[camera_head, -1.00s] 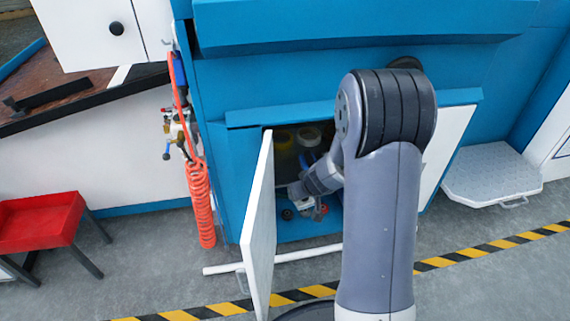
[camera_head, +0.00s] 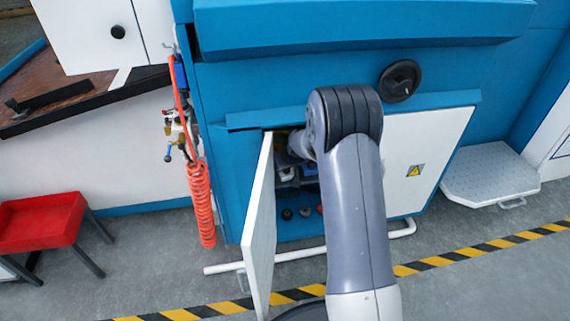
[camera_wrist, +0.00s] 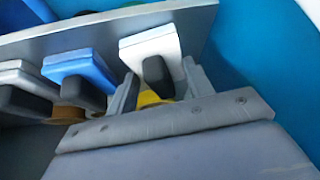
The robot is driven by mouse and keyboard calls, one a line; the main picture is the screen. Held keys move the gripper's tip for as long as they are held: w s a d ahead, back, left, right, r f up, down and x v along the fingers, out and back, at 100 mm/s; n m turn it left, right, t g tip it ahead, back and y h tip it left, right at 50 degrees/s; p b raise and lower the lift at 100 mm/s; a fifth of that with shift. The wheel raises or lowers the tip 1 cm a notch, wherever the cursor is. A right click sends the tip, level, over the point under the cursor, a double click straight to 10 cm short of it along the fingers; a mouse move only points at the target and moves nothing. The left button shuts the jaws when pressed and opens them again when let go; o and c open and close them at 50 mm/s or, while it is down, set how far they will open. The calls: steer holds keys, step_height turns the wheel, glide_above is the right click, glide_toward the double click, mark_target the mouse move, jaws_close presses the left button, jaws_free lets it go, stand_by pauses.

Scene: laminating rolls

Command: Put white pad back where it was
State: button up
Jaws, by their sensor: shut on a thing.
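The white pad (camera_wrist: 150,46) is a pale block with a black grip and a yellow part below, in the upper middle of the wrist view. My gripper (camera_wrist: 162,82) is shut on it, with one grey finger on each side of the black grip. The pad is at the grey shelf (camera_wrist: 204,22), next to a blue pad (camera_wrist: 76,68); I cannot tell whether it rests on the shelf. A grey pad (camera_wrist: 25,74) is further left. In the head view my forearm hides most of the cabinet inside, and the gripper is hard to make out.
The white cabinet door (camera_head: 260,225) stands open left of my arm. Its opening is narrow, with small dark and red knobs (camera_head: 304,211) at the bottom. A black handwheel (camera_head: 400,80) is above right. An orange coiled hose (camera_head: 201,205) hangs at the left.

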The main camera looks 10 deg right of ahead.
steer(key=shift+w+r+b, duration=0.15)
steer(key=shift+w+b, duration=0.1)
steer(key=shift+b, duration=0.05)
stand_by(0.4)
steer(key=shift+f, duration=0.25)
steer(key=o, duration=0.9)
steer(key=shift+o, duration=0.2)
steer(key=a+p+v, duration=0.1)
steer(key=p+v, duration=0.3)
steer(key=v, duration=0.7)
steer(key=shift+d, duration=0.3)
steer(key=shift+d, duration=0.1)
